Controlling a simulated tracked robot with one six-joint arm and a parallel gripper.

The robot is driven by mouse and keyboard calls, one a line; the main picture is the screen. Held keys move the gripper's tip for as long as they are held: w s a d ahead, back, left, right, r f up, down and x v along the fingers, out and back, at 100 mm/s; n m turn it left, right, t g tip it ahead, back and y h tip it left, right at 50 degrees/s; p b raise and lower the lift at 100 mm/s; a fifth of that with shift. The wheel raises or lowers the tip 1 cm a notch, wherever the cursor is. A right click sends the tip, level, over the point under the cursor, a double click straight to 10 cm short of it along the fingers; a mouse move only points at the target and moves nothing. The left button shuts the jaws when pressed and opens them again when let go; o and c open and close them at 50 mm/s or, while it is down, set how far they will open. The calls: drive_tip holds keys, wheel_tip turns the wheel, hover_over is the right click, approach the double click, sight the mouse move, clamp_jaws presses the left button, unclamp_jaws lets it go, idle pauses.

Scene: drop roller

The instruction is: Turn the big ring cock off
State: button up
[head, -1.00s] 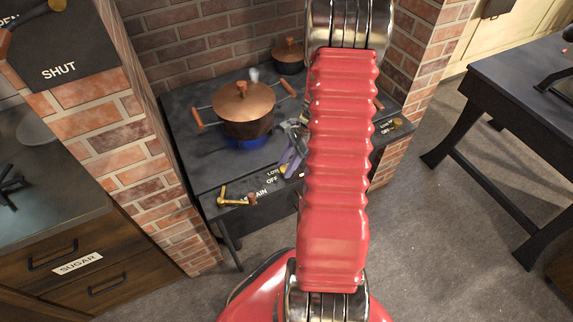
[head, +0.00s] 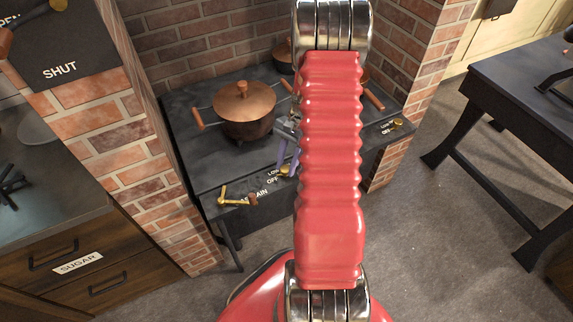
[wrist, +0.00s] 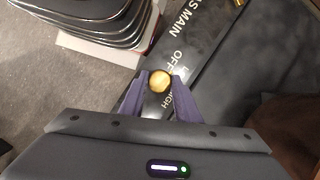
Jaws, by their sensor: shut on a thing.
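My gripper (wrist: 160,78) has its purple fingers closed around the round brass knob of a cock (wrist: 160,83) on the stove's front, among the labels OFF, LOW and HIGH. In the head view, my gripper (head: 286,164) is partly hidden by my red arm, and the brass cock (head: 284,171) shows just beside the LOW and OFF labels. The lidded copper pot (head: 243,109) stands on the stove behind it. No flame shows under the pot.
The stove (head: 186,140) sits between brick walls. A brass main lever (head: 237,201) is to the left on its front, and another brass cock (head: 397,124) to the right. A second copper pot (head: 283,54) is at the back. A dark table (head: 520,80) stands right, with open floor between.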

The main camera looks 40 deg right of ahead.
drive_tip(key=n, duration=0.1)
drive_tip(key=n+g, duration=0.1)
drive_tip(key=n, duration=0.1)
drive_tip(key=shift+w+h, duration=0.3)
drive_tip(key=shift+h, duration=0.1)
drive_tip(key=shift+n, duration=0.4)
drive_tip(key=o, duration=1)
drive_tip(key=shift+s, duration=0.1)
drive_tip(key=shift+r, duration=0.1)
drive_tip(key=v, duration=1.3)
drive_tip(key=shift+w+d+r, duration=0.15)
drive_tip(key=shift+w+r, duration=0.05)
drive_tip(key=shift+w, duration=0.15)
